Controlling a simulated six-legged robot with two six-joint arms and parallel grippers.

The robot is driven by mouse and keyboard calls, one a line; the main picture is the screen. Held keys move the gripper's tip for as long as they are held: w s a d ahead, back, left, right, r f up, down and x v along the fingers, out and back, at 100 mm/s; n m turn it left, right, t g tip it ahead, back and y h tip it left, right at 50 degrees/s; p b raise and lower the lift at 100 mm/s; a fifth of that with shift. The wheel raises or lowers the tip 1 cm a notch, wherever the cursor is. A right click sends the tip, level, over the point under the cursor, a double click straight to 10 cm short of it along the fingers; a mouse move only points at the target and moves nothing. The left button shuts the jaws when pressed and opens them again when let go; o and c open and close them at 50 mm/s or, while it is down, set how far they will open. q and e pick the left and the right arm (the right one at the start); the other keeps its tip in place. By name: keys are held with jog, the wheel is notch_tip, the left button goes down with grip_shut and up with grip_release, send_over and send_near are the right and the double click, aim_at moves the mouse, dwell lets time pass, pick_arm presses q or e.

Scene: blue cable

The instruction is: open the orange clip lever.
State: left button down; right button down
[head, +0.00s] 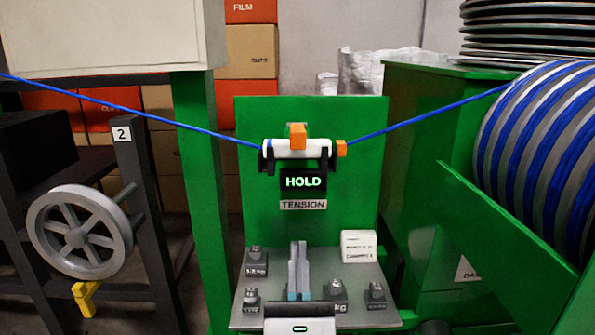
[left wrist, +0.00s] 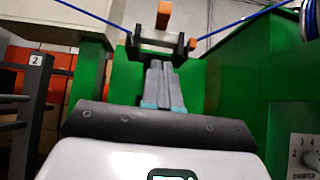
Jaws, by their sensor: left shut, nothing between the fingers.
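The orange clip lever (head: 297,136) is a small block standing up from the middle of a white clip body (head: 318,149), held in black brackets on the green panel. In the left wrist view the lever (left wrist: 163,16) shows at top centre, above the fingertips. The blue cable (head: 420,120) runs to the clip from both sides. My left gripper (head: 298,246) is shut and empty, fingers pointing up, below the clip and the HOLD display (head: 303,182). In the left wrist view its fingertips (left wrist: 160,64) appear just below the clip, apart from the lever. My right gripper is not in view.
A cable drum (head: 545,150) stands at right. A handwheel (head: 80,232) is at left.

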aim_at(297, 148)
pick_arm(q)
jog(key=x, duration=0.4)
jog(key=s+r+x, duration=0.1)
jog(key=x, duration=0.3)
jog(key=s+r+x, duration=0.1)
jog(key=x, duration=0.4)
jog(key=shift+p, duration=0.4)
jog(key=shift+s, duration=0.1)
